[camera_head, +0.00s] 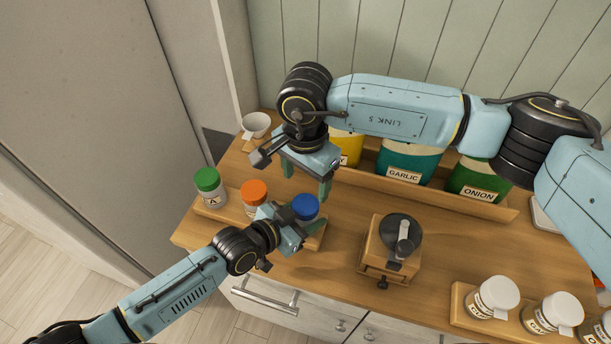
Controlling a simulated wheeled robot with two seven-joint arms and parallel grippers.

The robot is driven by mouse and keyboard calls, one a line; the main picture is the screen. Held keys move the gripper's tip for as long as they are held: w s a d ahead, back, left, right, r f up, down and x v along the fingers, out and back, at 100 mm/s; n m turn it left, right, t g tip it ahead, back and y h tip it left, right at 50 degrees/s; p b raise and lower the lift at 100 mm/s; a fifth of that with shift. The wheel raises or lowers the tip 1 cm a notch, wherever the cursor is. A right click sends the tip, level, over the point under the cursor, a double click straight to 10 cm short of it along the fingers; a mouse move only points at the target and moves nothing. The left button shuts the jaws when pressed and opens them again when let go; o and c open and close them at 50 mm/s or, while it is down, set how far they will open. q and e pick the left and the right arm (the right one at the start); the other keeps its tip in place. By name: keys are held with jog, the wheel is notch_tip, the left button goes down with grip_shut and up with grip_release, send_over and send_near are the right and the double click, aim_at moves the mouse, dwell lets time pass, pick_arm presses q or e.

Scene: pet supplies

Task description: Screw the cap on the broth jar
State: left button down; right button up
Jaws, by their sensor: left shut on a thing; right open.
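Three small jars stand on a wooden rack (212,212): one with a green cap (207,179), one with an orange cap (254,191) and one with a blue cap (305,206). I cannot read which is the broth jar. My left gripper (299,226) is shut on the blue-capped jar, whose body it mostly hides. The blue cap sits at the jar's top; I cannot tell how tightly. My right gripper (307,182) is open, pointing down, just above and behind the blue cap, with nothing between its fingers.
A white cup (256,124) is at the back left. White-lidded jars (493,297) stand front right. The wooden counter (335,275) has free room between.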

aim_at(305, 204)
jog(key=shift+f, duration=0.1)
jog(key=shift+f, duration=3.9)
jog(key=shift+c, duration=0.3)
jog(key=c, duration=0.9)
jog(key=m, duration=0.5)
jog(key=shift+m, duration=0.3)
jog(key=shift+c, duration=0.2)
jog(key=m, duration=0.4)
jog(key=o, duration=1.1)
